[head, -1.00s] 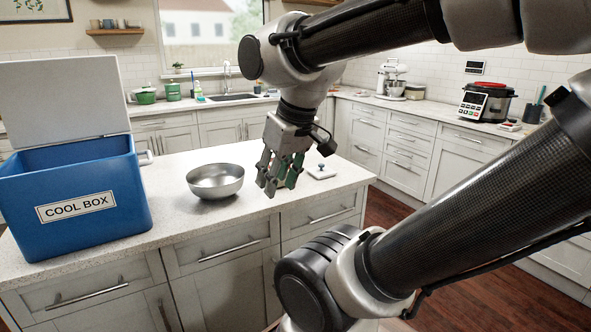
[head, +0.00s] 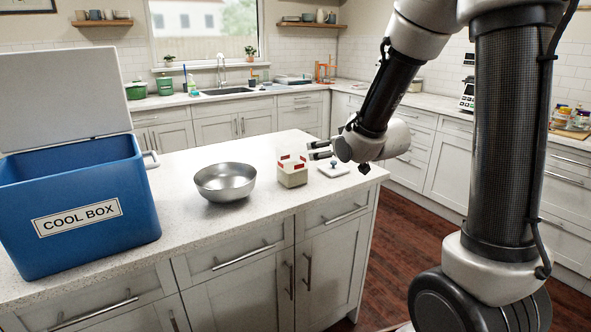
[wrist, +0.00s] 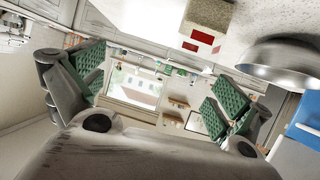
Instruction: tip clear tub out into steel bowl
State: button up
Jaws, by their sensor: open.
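The clear tub (head: 292,178) is a small squarish box with tan contents and red pieces around its top. It stands upright on the counter, right of the steel bowl. The steel bowl (head: 225,183) is round and wide, and its visible inside looks empty. My gripper (head: 318,150) is just right of and slightly above the tub, turned sideways with its fingers pointing left. It is open and holds nothing. In the wrist view its green-padded fingers (wrist: 160,88) are wide apart, with the tub (wrist: 207,18) and bowl (wrist: 283,62) at the top, outside the fingers.
The counter (head: 190,232) is bare in front of the bowl.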

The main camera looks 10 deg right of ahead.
aim_at(286, 146)
jog(key=w+a+f+t+y, duration=0.1)
jog(key=w+a+f, duration=0.1)
jog(key=w+a+f+t+y, duration=0.1)
jog(key=w+a+f, duration=0.1)
jog(key=shift+a+n+t+y, duration=0.3)
jog(key=shift+n+t, duration=0.1)
jog(key=shift+w+a+f+t+y, duration=0.1)
jog(key=shift+a+f+t+y, duration=0.15)
jog(key=shift+a+t, duration=0.25)
jog(key=x, duration=0.7)
jog(key=shift+w+a+r, duration=0.1)
jog(key=shift+w+a, duration=0.15)
jog(key=shift+a, duration=0.1)
jog(key=shift+r, duration=0.1)
jog(key=c, duration=2.1)
